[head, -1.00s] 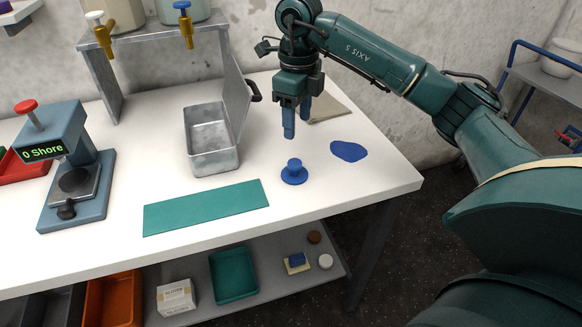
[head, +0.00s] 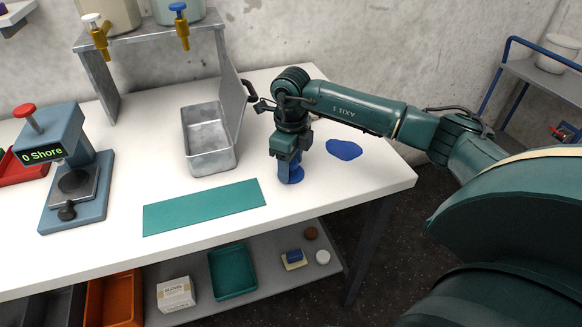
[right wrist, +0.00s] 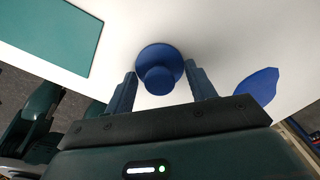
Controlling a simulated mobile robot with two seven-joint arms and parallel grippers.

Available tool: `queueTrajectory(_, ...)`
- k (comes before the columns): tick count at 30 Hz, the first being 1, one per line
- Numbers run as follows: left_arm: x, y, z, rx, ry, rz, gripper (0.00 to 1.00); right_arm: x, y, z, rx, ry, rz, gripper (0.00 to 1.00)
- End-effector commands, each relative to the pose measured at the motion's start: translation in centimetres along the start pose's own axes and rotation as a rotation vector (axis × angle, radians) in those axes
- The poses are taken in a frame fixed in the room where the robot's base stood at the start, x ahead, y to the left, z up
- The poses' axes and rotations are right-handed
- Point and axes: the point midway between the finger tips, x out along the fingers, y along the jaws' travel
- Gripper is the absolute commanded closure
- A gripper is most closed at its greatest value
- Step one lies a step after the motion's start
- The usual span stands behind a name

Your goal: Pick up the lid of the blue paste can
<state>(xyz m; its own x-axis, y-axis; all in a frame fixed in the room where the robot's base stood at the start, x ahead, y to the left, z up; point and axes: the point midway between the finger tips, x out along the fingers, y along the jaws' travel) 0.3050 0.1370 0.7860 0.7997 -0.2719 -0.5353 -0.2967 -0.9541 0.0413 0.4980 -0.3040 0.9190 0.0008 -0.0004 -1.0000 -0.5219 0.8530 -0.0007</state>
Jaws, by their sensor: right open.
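The blue lid (head: 296,179), a round disc with a knob on top, lies flat on the white table near its front right. In the head view my right gripper (head: 289,168) is right over it, pointing down, and hides most of it. In the right wrist view the lid (right wrist: 158,62) shows whole. The open fingers of my right gripper (right wrist: 161,84) stand on either side of its knob, with a gap on each side. My left gripper is not in view.
A flat blue patch (head: 345,149) lies right of the lid. A green mat (head: 203,207) lies to the front left. An open metal box (head: 210,150) with a raised lid stands behind the mat. A hardness gauge (head: 75,180) stands at the left.

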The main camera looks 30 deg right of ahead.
Motion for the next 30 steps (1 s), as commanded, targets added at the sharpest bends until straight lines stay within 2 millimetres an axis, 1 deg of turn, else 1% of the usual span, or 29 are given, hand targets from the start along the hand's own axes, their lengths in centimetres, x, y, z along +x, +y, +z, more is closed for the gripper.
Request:
queueTrajectory(5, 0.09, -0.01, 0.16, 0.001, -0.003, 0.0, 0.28, 0.04, 0.02, 0.0, -0.001, 0.0, 0.0, 0.45)
queueTrajectory(21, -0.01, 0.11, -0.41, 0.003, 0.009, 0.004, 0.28, -0.01, 0.02, 0.0, 0.0, 0.0, 0.001, 0.88)
queueTrajectory(23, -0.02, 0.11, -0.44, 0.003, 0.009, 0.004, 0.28, -0.01, 0.01, 0.0, 0.0, 0.0, 0.001, 0.92)
queueTrajectory(30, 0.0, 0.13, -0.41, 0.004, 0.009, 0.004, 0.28, -0.19, 0.0, 0.02, 0.0, -0.001, 0.0, 0.92)
